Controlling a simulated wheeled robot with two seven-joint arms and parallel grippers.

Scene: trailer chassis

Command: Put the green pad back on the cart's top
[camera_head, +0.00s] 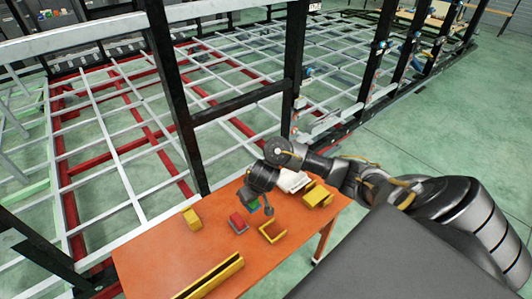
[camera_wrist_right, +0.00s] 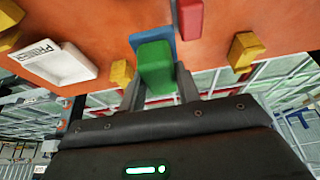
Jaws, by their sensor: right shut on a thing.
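The cart's top (camera_head: 160,258) is an orange surface in the lower middle of the head view; it also fills the upper part of the right wrist view (camera_wrist_right: 225,20). My right gripper (camera_head: 261,208) reaches in over it from the right. It is shut on the green pad (camera_head: 253,206), which sits between the two fingers in the right wrist view (camera_wrist_right: 155,67). A blue piece (camera_wrist_right: 152,36) shows just behind the pad, and I cannot tell whether they touch. The height of the pad over the orange surface is hard to judge. My left gripper is not in view.
Near the pad lie a red block (camera_head: 237,222), a yellow block (camera_head: 192,217), a yellow bracket (camera_head: 273,231), a larger yellow piece (camera_head: 318,196) and a white PRIMER box (camera_wrist_right: 62,66). A long yellow channel (camera_head: 212,277) lies at the front. Black chassis posts (camera_head: 176,95) stand behind the cart.

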